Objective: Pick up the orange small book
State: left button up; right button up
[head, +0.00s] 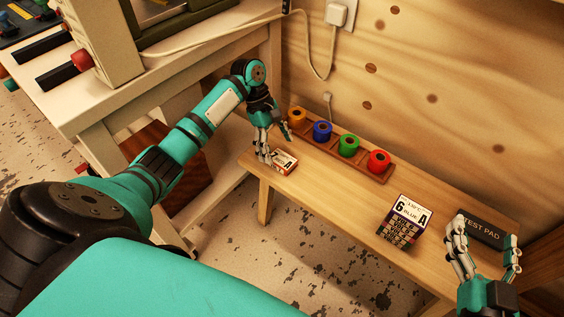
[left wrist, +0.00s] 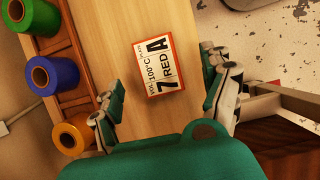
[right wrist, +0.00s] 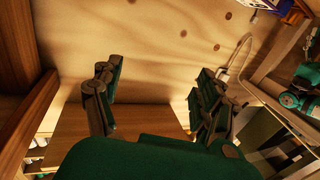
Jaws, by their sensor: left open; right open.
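The orange small book (head: 285,162) lies flat at the left end of the wooden bench. Its white cover, marked "7 RED A", faces up in the left wrist view (left wrist: 160,68). My left gripper (head: 275,146) is open and empty just above the book, partly covering it in the head view. In the left wrist view the book lies ahead, between the lines of the two spread fingers (left wrist: 163,92), apart from both. My right gripper (head: 487,254) is open and empty at the bench's right end; its fingers also show in the right wrist view (right wrist: 155,92).
A wooden rack (head: 333,150) with orange, blue, green and red rolls stands along the bench's back edge. Bare bench (head: 325,185) lies between. A white table (head: 110,95) is at left.

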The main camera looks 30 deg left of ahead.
aim_at(282, 159)
pick_arm(q)
jog(key=x, duration=0.1)
jog(key=b+x, duration=0.2)
jog(key=x, duration=0.1)
jog(key=shift+w+a+f, duration=0.15)
jog(key=shift+a, duration=0.1)
jog(key=shift+d+f, duration=0.1)
jog(key=c, duration=1.3)
pick_arm(e)
notch_tip(282, 159, up, 10)
jog(key=s+t+y, duration=0.2)
jog(key=t, duration=0.4)
jog(key=shift+s+a+t, duration=0.3)
jog(key=shift+a, duration=0.1)
